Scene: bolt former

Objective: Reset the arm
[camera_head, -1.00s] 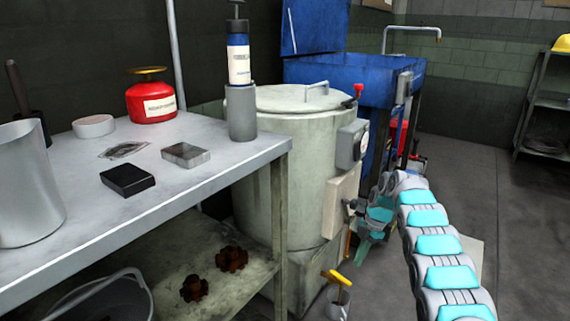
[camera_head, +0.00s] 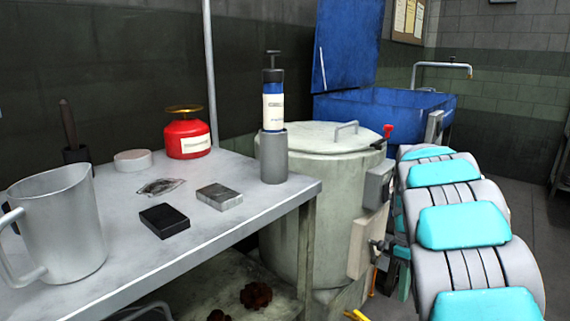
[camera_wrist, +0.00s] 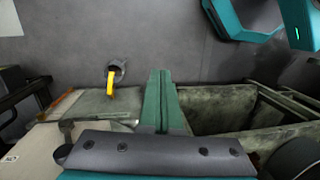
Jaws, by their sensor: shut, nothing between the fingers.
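My arm (camera_head: 460,225), grey with teal pads, rises at the right of the head view, in front of the blue sink and beside the pale drum. My gripper shows in the wrist view (camera_wrist: 160,95) as two green fingers pressed together, with nothing between them.
The pale drum (camera_head: 315,190) and blue sink (camera_head: 400,105) stand close to the arm.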

